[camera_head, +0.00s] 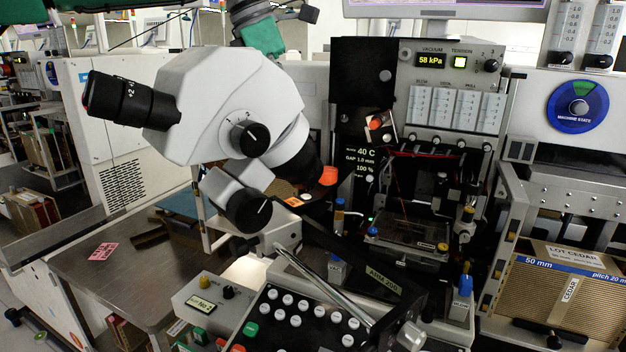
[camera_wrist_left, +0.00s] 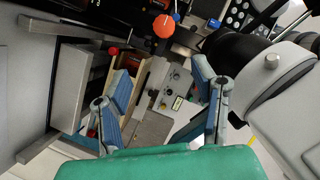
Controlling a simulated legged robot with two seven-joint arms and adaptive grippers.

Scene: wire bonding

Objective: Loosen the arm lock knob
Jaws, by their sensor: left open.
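The white microscope head (camera_head: 225,105) hangs on the left of the head view, with black round knobs (camera_head: 250,138) and (camera_head: 250,210) on its side. An orange-red knob (camera_head: 328,176) shows by its lower right end. A round orange-red knob (camera_wrist_left: 164,26) also shows in the left wrist view. No label tells which is the arm lock knob. My left gripper (camera_wrist_left: 162,80) is open and empty, its blue-grey fingers apart and apart from that knob. In the head view a green part of it (camera_head: 262,38) shows above the microscope; its fingertips cannot be made out. My right gripper is out of view.
The microscope (camera_wrist_left: 272,100) stands close beside the right finger in the wrist view. A black keypad (camera_head: 300,318) and a control box (camera_head: 212,305) stand at the front. A steel table (camera_head: 100,275) with a pink card is mostly clear on the left. A cedar box (camera_head: 560,290) stands at right.

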